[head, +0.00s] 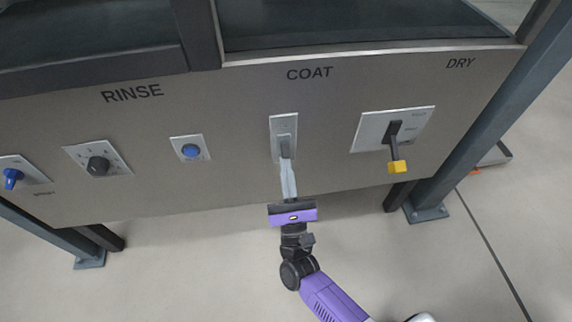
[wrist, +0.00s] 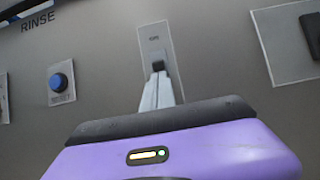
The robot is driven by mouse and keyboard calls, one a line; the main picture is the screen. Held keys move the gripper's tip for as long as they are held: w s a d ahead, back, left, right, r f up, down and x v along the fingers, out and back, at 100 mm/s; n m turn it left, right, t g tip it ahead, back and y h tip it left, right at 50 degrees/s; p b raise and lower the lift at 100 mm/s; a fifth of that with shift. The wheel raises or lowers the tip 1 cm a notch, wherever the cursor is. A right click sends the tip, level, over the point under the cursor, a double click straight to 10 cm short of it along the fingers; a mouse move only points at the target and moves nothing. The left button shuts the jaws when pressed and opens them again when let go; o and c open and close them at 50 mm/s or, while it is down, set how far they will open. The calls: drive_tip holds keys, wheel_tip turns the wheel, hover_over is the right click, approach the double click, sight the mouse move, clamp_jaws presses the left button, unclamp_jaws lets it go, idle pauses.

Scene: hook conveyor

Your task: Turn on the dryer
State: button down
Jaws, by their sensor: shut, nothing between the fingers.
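The panel has a DRY label at its right end. Below that label a pale plate (head: 393,129) carries a dark lever with a yellow end block (head: 397,167), and the lever points down. In the wrist view only the left part of that plate (wrist: 285,45) shows, at the right edge. My gripper (head: 286,162) is shut and empty, its fingertips at the lower part of the narrow switch plate (head: 283,124) under the COAT label. In the wrist view the fingertips (wrist: 160,78) overlap the dark switch; I cannot tell if they touch it.
To the left are a blue round button (head: 190,150), a dark knob (head: 98,166) and a blue valve handle (head: 13,177) on the panel. A blue-grey post (head: 490,125) stands at the right end. The floor in front is clear.

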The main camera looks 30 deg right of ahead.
sight(285, 158)
drive_tip(key=shift+r+p, duration=0.2)
drive_tip(key=shift+p, duration=0.15)
drive_tip(key=r+g+p, duration=0.1)
drive_tip(key=g+p, duration=0.1)
drive_tip(key=p, duration=0.2)
drive_tip(key=s+r+g+y+p, duration=0.1)
drive_tip(key=g+p, duration=0.1)
drive_tip(key=p, duration=0.3)
drive_tip(key=r+g+p, duration=0.1)
drive_tip(key=p, duration=0.4)
drive_tip(key=shift+s+a+r+g+y, duration=0.25)
drive_tip(key=shift+s+r+g+y, duration=0.05)
drive_tip(key=shift+r+g+y, duration=0.1)
drive_tip(key=shift+f+b, duration=0.4)
drive_tip(key=shift+f, duration=0.3)
